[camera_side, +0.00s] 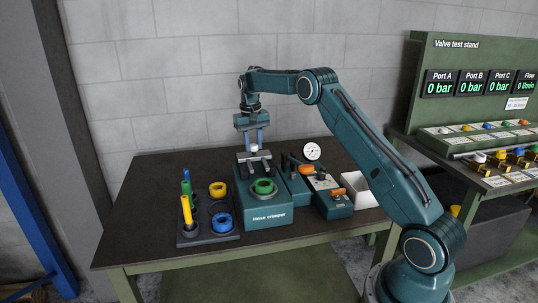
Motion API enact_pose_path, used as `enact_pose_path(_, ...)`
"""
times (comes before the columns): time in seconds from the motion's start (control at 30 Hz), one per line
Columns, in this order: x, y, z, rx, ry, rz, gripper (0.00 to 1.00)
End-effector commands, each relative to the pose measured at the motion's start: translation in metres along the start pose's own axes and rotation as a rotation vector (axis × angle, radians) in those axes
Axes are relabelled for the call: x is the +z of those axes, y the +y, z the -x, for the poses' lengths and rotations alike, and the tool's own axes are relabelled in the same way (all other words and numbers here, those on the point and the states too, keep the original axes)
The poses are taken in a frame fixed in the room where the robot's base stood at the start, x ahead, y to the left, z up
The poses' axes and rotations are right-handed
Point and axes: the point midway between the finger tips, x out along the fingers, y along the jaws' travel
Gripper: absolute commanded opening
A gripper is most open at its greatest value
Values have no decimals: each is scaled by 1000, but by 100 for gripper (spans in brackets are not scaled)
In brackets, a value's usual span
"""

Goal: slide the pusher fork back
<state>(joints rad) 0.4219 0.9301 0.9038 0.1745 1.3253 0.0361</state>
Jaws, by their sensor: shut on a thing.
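The teal press box (262,217) stands on the dark bench, with light lettering on its front. A green ring (263,187) sits on its top toward the front. The grey pusher fork (262,167) lies on the top behind the ring, with its prongs toward the ring. They look close, but I cannot tell whether they touch. My gripper (254,147) points down at the back of the box, with its jaws shut on the white knob of the pusher fork. The fingertips and knob are small here, so the exact contact is hard to see.
A dark rack (207,236) at left holds a yellow post (187,210), a blue ring (221,222) and an orange ring (217,189). Right of the box are teal units with orange knobs, a round gauge (312,151) and a white bin (358,189). The bench's left part is clear.

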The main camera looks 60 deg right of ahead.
Motion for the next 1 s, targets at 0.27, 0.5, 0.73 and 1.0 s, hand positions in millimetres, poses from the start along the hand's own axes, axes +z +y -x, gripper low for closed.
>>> enact_pose_path(0.27,-5,1,2,-2,21,-2,50)
enact_pose_path(0.5,-3,1,1,-1,15,-1,50)
enact_pose_path(0.73,0,0,1,-1,14,-1,50)
enact_pose_path(1.0,11,-2,1,1,12,0,50)
